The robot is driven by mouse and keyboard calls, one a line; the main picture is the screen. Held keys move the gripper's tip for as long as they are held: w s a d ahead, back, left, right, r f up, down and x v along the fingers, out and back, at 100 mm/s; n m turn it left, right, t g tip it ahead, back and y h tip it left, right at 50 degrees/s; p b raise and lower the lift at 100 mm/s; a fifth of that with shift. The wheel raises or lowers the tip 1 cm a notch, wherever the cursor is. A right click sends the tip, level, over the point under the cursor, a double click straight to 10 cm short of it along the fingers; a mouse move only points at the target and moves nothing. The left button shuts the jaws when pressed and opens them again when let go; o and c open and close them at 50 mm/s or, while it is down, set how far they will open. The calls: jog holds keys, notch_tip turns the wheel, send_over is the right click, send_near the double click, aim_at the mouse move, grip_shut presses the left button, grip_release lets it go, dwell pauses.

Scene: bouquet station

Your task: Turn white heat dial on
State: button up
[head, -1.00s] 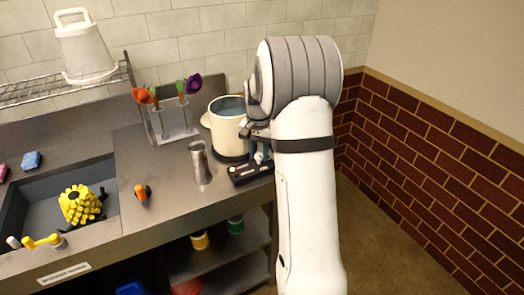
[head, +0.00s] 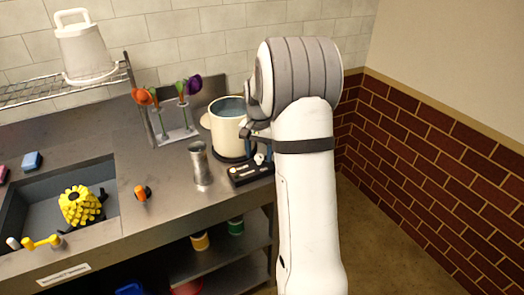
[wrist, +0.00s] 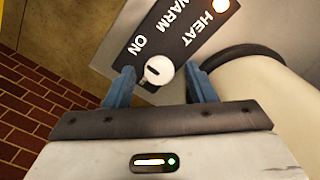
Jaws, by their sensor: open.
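The white heat dial (wrist: 158,70) is a round knob with a dark slot mark, on a black control panel (wrist: 178,35) printed HEAT, WARM and ON. The ON label is close to the dial. In the head view the dial (head: 260,158) shows just below my gripper (head: 257,136); my arm hides part of that area.
A cream pot (head: 227,130) of bluish liquid stands on a dark base directly behind the panel. A metal cup (head: 200,164) stands left of the panel. A flower stand (head: 178,134) is farther back. A brick wall (head: 430,160) lies to the right.

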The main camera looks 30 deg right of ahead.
aim_at(259, 156)
notch_tip(259, 156, up, 8)
jog(key=shift+f, duration=0.1)
dwell(0.4)
